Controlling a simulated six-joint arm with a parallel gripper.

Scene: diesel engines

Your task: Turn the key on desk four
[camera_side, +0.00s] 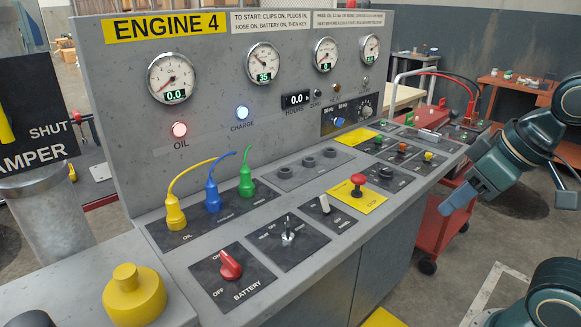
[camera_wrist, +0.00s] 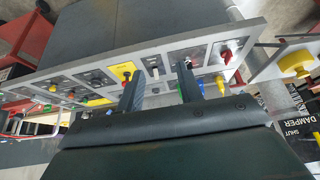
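The grey control desk (camera_side: 230,245) carries an upright panel with a yellow ENGINE 4 sign (camera_side: 165,27). The key switch (camera_side: 288,231) is a small silver key standing upright in a dark plate near the desk's front, right of the red battery switch (camera_side: 231,264). My gripper (camera_side: 457,199) is at the right in the side view, beyond the desk's front edge and well away from the key. In the wrist view my gripper (camera_wrist: 160,88) is open and empty, its two fingers apart. One finger partly covers the key's plate there.
Yellow, blue and green plugs (camera_side: 212,198) with cables stand behind the key. A white toggle (camera_side: 324,203) and a red stop button (camera_side: 358,184) on yellow are to its right. The OIL and CHARGE lamps (camera_side: 242,112) are lit. A yellow knob (camera_side: 134,293) stands front left.

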